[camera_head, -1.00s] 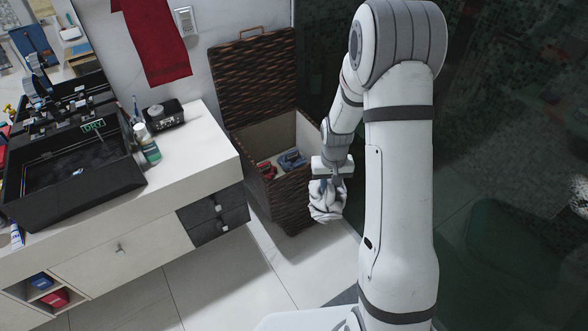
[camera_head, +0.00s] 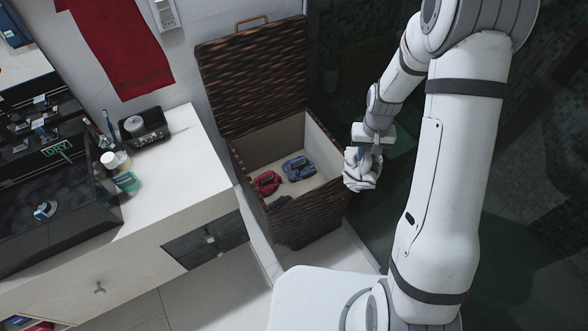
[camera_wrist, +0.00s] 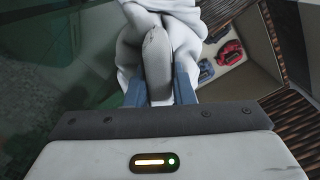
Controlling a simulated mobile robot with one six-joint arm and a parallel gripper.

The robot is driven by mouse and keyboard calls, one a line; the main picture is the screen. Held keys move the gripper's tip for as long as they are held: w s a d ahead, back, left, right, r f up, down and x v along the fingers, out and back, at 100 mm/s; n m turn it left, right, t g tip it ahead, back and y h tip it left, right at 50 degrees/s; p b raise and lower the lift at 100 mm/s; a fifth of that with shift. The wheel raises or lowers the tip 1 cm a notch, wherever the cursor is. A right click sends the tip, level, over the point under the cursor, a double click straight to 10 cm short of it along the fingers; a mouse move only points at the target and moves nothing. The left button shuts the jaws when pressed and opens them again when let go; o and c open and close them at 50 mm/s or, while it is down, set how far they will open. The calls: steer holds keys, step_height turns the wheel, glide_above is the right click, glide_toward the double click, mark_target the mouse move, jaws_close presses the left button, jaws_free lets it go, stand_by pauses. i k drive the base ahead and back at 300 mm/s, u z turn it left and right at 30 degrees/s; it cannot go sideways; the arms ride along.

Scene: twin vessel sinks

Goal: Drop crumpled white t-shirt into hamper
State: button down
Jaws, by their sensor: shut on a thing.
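The crumpled white t-shirt (camera_head: 361,170) hangs from my gripper (camera_head: 371,148), which is shut on it. In the wrist view the shirt (camera_wrist: 185,38) bunches between the two blue fingers of my gripper (camera_wrist: 160,85). The hamper (camera_head: 300,222) is a dark brown woven box with a pale lining, and its lid (camera_head: 252,75) stands open against the wall. The shirt is beside the hamper's right rim in the head view, not inside it. The hamper's rim and inside (camera_wrist: 262,65) show at the right of the wrist view.
Inside the hamper lie a red cloth item (camera_head: 266,182), a blue one (camera_head: 299,168) and a small dark one. A white vanity counter (camera_head: 175,185) with bottles and a black sink stands left of the hamper. A dark glass panel (camera_head: 400,215) is behind the arm.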

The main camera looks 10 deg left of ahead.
mark_target(294, 186)
steer(key=u, duration=0.4)
steer(key=i, duration=0.75)
steer(key=u, duration=0.7)
steer(key=k, duration=0.9)
steer(key=u, duration=0.15)
steer(key=i, duration=0.9)
